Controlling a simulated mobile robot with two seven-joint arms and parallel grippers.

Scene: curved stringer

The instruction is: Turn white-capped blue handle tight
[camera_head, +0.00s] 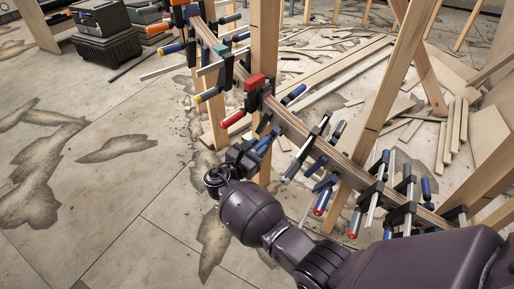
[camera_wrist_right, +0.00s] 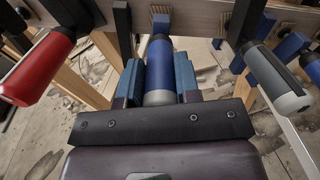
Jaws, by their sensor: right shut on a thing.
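The blue handle (camera_wrist_right: 158,62) with a pale grey-white cap (camera_wrist_right: 160,97) is in the middle of the right wrist view, between the two blue-padded fingers of my right gripper (camera_wrist_right: 159,80). The fingers are shut on it from both sides, and the cap end faces my palm. In the head view my right gripper (camera_head: 256,148) reaches the clamp row just below the red-handled clamp; the fingers largely hide the held handle there. My left gripper is not in view.
A curved laminated stringer (camera_head: 290,120) runs diagonally across, lined with several clamps. Wooden posts (camera_head: 264,50) stand behind. Open concrete floor (camera_head: 110,190) lies to the left.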

